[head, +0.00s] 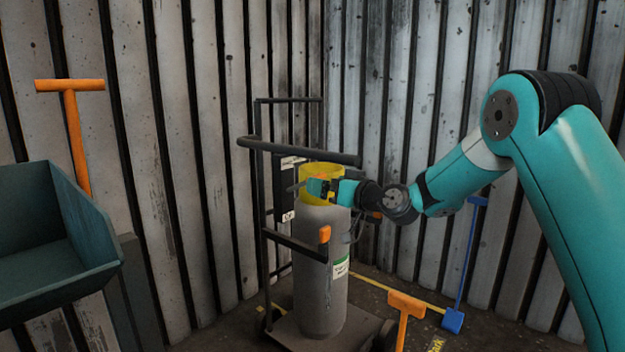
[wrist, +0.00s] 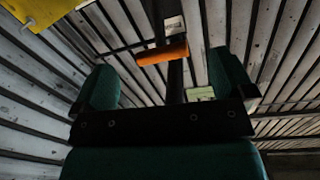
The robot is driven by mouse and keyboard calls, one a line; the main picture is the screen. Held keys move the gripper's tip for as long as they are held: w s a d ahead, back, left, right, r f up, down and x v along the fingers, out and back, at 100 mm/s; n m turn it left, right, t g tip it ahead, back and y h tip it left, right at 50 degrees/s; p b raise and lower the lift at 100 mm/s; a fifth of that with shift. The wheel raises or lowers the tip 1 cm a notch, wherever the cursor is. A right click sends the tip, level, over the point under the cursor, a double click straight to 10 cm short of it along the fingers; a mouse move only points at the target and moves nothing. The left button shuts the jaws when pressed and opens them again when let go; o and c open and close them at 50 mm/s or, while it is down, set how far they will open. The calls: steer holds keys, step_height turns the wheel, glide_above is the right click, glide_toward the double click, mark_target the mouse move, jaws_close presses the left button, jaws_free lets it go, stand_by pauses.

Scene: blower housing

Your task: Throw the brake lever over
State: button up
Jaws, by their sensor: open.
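My gripper (head: 318,188) is in front of the upper part of a hand cart, by the yellow top of the cylinder. In the wrist view my gripper (wrist: 165,78) is open and empty, its two teal fingers wide apart. An orange handle (wrist: 162,53) on a dark post shows beyond and between the fingers; it looks like the brake lever, and no contact shows.
A grey cylinder (head: 320,265) with a yellow top (head: 322,170) stands on the dark cart (head: 300,153). A teal bin (head: 55,245) is at left, with an orange T-handle (head: 70,86) behind it. Another orange T-handle (head: 405,305) and a blue shovel (head: 453,318) are at right. Corrugated walls close the corner.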

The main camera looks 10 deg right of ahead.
mark_target(301, 184)
steer(key=x, duration=0.6)
steer(key=shift+w+a, duration=0.15)
